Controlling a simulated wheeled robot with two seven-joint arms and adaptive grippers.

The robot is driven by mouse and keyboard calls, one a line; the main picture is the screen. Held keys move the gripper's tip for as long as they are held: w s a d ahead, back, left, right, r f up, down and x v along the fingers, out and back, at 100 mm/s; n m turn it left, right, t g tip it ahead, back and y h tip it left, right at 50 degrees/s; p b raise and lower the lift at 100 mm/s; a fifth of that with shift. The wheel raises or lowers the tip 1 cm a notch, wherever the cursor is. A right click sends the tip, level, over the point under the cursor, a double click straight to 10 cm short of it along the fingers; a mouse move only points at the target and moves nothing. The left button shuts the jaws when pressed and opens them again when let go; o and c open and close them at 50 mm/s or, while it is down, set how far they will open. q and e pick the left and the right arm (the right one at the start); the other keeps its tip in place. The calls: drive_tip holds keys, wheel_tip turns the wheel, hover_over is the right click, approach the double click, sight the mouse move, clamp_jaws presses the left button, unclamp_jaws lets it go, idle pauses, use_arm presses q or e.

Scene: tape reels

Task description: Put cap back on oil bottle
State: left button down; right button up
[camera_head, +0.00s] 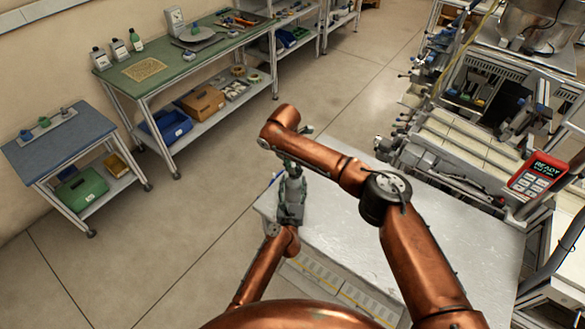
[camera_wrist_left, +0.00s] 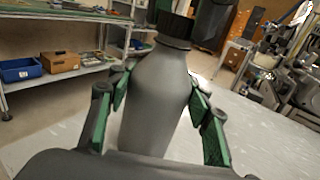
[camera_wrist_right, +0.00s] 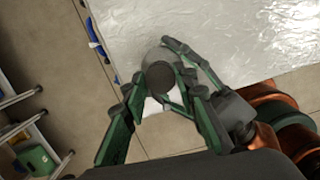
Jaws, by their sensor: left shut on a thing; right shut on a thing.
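A grey oil bottle (camera_wrist_left: 158,95) stands upright between the green-padded fingers of my left gripper (camera_wrist_left: 160,100), which is shut on its body. The black cap (camera_wrist_left: 175,26) is at the bottle's mouth, in line with the neck; I cannot tell whether it is fully seated. In the right wrist view the cap (camera_wrist_right: 160,76) shows as a dark round disc between the fingertips of my right gripper (camera_wrist_right: 160,88), which is shut on it from above. In the head view both grippers meet near the table's left edge, and the bottle and cap are mostly hidden.
The white worktable (camera_head: 450,250) is bare to the right of the grippers. A green-topped bench (camera_head: 165,75) with small bottles and a blue-topped side table (camera_head: 60,140) stand at left. Machinery with a red handheld device (camera_head: 538,177) stands at right. The floor between is clear.

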drive_tip(key=m, duration=0.4)
drive_tip(key=shift+a+m+g, duration=0.2)
drive_tip(key=shift+m+g, duration=0.1)
drive_tip(key=m, duration=0.2)
drive_tip(key=shift+w+r+m+h, duration=0.1)
drive_tip(key=shift+w+m+h, duration=0.1)
drive_tip(key=shift+m+h, duration=0.15)
drive_tip(key=shift+d+m+g, duration=0.1)
drive_tip(key=shift+m+g, duration=0.2)
drive_tip(key=shift+m, duration=0.45)
drive_tip(key=o, duration=0.7)
drive_tip(key=shift+s, duration=0.15)
drive_tip(key=shift+r, duration=2.15)
drive_tip(key=shift+o, duration=0.2)
